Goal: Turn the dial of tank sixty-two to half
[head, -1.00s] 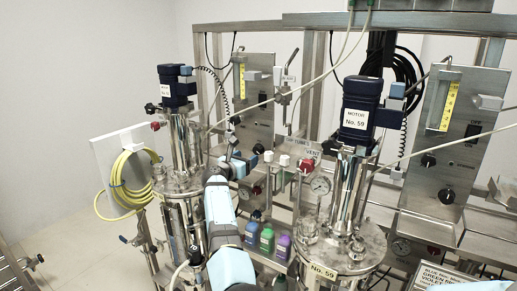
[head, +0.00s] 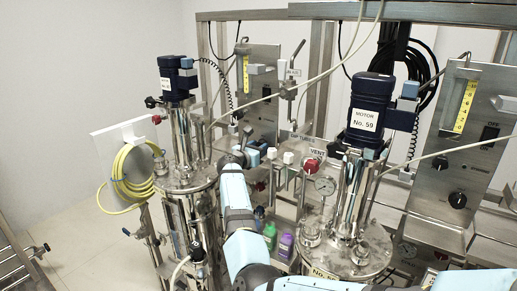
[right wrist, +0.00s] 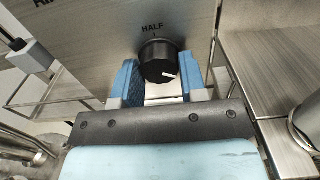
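The dial (right wrist: 158,61) is a black round knob on a metal panel, seen in the right wrist view. The word HALF is printed above it, and its white mark points down and to the right, away from HALF. My right gripper (right wrist: 158,78) is open, with one blue-padded finger on each side of the knob's lower part. I cannot tell whether the pads touch it. In the head view, the right gripper (head: 246,143) is at the panel (head: 262,100) behind the left tank (head: 188,178), and the dial is hidden there. The left tank's motor label is too small to read surely. My left gripper is not in view.
Tank No. 59, with its motor (head: 369,108), stands right of my right arm. A yellow hose coil (head: 132,175) hangs at left. A cable crosses above the gripper.

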